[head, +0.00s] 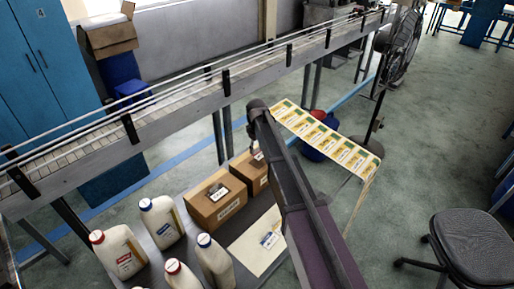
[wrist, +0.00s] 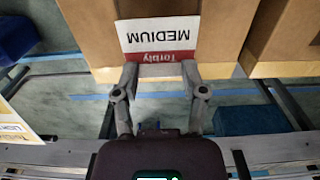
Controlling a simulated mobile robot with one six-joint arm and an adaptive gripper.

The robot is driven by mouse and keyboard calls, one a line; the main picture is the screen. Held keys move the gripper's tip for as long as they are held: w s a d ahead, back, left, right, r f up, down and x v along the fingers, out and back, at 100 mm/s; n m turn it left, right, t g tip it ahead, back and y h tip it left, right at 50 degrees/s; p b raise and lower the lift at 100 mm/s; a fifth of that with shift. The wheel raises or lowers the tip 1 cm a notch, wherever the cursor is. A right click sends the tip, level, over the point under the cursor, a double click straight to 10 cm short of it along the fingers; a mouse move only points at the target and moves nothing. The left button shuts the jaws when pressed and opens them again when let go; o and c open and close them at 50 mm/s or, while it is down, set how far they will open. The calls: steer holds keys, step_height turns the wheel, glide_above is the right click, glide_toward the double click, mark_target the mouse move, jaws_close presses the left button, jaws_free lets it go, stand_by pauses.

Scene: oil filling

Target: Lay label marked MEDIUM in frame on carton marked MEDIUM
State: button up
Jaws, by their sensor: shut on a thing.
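My gripper (wrist: 161,70) is shut on a white label marked MEDIUM (wrist: 160,38) with a red strip reading Torbly; the word is upside down in the wrist view. The label shows against a brown carton (wrist: 88,30); I cannot tell whether they touch. In the head view my arm reaches over the far carton (head: 248,180) and partly hides it. A nearer carton (head: 203,208) stands to its left with a label on top and print on its side, too small to read. I see no readable MEDIUM mark on either carton.
Several white jugs (head: 160,222) stand on the table (head: 186,258) at the left. A pale sheet with a label (head: 256,250) lies near my arm. A strip of yellow labels (head: 330,145) is to the right. A conveyor (head: 170,115) runs behind.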

mark_target(256, 154)
steer(key=shift+f+b, duration=1.55)
steer(key=shift+f, duration=0.25)
steer(key=o, duration=0.7)
steer(key=shift+o, duration=0.5)
steer(key=shift+r, duration=0.1)
steer(key=shift+r+p, duration=3.85)
steer(key=shift+p, duration=0.05)
